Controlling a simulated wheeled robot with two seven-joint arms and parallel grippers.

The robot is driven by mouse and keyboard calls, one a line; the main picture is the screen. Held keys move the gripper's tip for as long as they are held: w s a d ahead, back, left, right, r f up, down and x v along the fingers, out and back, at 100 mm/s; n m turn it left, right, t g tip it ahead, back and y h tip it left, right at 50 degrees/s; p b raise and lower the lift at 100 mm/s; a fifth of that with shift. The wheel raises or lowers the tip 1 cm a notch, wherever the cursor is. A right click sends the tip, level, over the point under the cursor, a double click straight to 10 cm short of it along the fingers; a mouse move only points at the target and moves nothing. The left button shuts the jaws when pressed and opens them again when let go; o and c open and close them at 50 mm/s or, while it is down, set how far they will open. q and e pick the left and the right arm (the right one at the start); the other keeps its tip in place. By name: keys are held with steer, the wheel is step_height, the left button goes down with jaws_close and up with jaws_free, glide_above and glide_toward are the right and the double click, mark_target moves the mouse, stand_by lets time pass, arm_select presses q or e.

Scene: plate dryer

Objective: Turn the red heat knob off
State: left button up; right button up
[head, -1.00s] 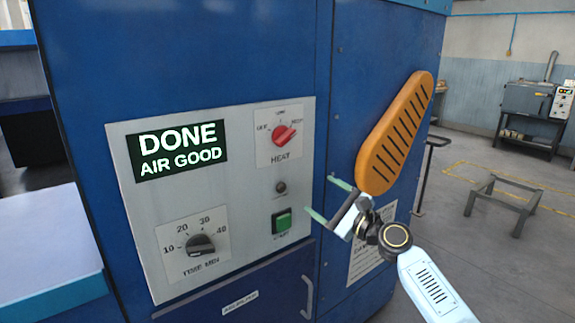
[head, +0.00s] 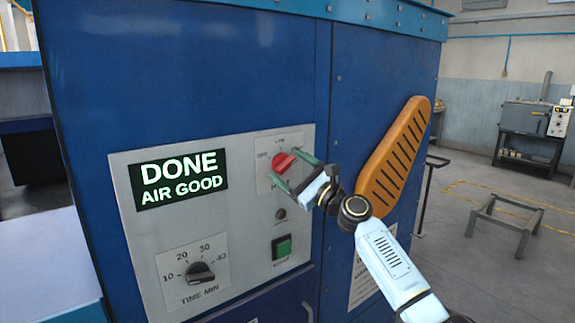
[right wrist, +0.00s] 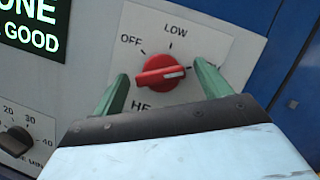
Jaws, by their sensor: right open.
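The red heat knob (head: 283,161) is on the grey control panel of the blue dryer. In the right wrist view the knob (right wrist: 160,71) shows whole, with OFF at its upper left and LOW above. Its white pointer mark points right, toward a label partly hidden by a finger. My right gripper (head: 292,170) is open in front of the panel. In the right wrist view its two green fingers (right wrist: 160,84) stand on either side of the knob, with gaps between; I cannot tell how far they are from the panel. My left gripper is not in view.
A display (head: 178,178) reads DONE AIR GOOD. A black time knob (head: 200,272) and a green button (head: 283,247) sit lower on the panel. An orange slotted piece (head: 395,155) stands on the dryer's right side, close to my arm.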

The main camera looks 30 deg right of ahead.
steer(key=shift+x, duration=0.75)
steer(key=shift+c, duration=0.2)
steer(key=c, duration=0.9)
steer(key=shift+c, duration=0.2)
